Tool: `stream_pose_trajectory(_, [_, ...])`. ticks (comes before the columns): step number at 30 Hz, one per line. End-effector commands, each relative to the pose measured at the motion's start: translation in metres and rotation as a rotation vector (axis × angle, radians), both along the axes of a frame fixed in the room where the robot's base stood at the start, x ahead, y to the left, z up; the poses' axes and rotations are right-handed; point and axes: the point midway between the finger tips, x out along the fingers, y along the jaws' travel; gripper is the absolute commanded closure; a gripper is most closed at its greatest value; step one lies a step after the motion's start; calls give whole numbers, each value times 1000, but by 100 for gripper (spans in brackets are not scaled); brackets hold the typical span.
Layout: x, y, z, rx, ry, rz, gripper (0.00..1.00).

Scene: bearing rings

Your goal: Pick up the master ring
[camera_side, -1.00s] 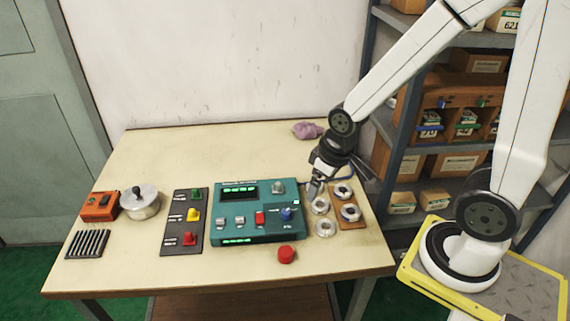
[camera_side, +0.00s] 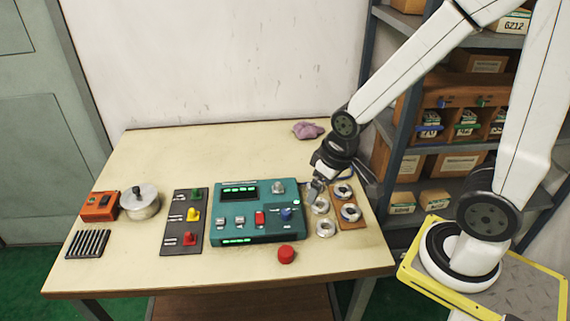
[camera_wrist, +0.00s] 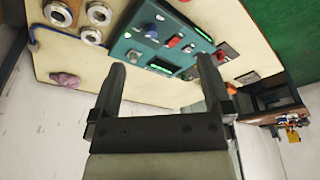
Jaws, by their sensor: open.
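My gripper (camera_side: 315,189) is open and empty, pointing down above the right part of the table, close to the metal rings. Its two fingers (camera_wrist: 162,68) stand wide apart in the wrist view with nothing between them. In the side view two rings lie on a brown board, a far ring (camera_side: 344,191) and a near ring (camera_side: 350,212). Several rings show at the wrist view's upper left (camera_wrist: 90,35). I cannot tell which is the master ring.
A teal control box (camera_side: 243,232) stands just left of the rings. A red button (camera_side: 286,254) sits in front of it. A purple cloth (camera_side: 308,131) lies at the back.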

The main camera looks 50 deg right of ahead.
Motion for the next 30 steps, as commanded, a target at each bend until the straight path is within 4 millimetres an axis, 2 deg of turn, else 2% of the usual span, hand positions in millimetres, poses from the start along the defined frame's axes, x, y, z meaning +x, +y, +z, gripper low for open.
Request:
stream_pose_trajectory(15, [0, 0, 0, 0, 0, 2, 0])
stream_pose_trajectory(20, [3, -7, -4, -11, 9, 23, 0])
stream_pose_trajectory(26, [11, -30, -19, -43, 45, 107, 0])
stream_pose_trajectory(30, [15, -56, -36, -67, 84, 202, 0])
